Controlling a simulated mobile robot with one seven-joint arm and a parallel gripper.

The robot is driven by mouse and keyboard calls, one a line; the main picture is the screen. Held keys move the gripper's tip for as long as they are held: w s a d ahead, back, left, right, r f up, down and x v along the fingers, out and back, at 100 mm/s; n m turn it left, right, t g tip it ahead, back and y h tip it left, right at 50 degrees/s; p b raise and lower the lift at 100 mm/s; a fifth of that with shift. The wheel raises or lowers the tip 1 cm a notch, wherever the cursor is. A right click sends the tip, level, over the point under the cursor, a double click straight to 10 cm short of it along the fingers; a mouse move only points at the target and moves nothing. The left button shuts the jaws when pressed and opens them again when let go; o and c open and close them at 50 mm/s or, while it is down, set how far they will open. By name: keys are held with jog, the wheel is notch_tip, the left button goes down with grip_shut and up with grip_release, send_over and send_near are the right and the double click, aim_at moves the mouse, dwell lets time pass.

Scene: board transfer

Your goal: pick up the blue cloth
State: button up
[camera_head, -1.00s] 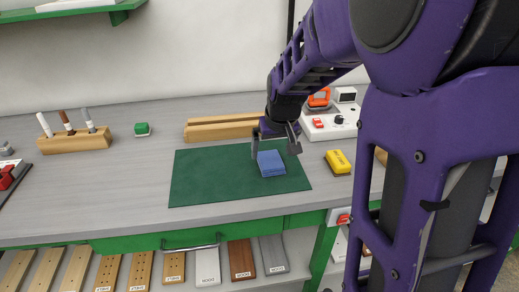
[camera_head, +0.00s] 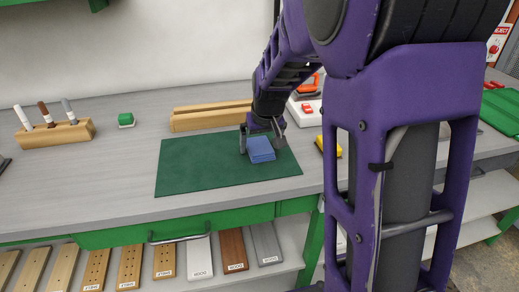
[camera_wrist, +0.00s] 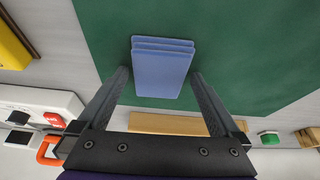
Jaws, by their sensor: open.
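The blue cloth (camera_head: 260,150) is a folded block lying on the green mat (camera_head: 195,172) on the workbench. In the wrist view the cloth (camera_wrist: 162,68) shows between the two fingers, its layered folded edge at the top. My gripper (camera_head: 262,146) is open and lowered around the cloth, one finger to its left and one to its right. In the wrist view my gripper (camera_wrist: 160,75) has a small gap to the cloth on each side, and no contact shows.
A yellow block (camera_head: 330,147) lies right of the mat, partly behind my arm. Wooden bars (camera_head: 211,117) lie behind the mat. A green block (camera_head: 126,120) and a wooden marker holder (camera_head: 55,133) stand to the left. The mat's left part is bare.

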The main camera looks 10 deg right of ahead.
aim_at(260, 147)
jog(key=shift+f, duration=0.15)
jog(key=c, duration=1.2)
jog(key=shift+o, duration=0.2)
notch_tip(260, 147, up, 10)
jog(key=p, duration=0.2)
jog(key=shift+r, duration=0.25)
jog(key=o, duration=0.7)
jog(key=shift+c, duration=0.2)
jog(key=c, duration=0.5)
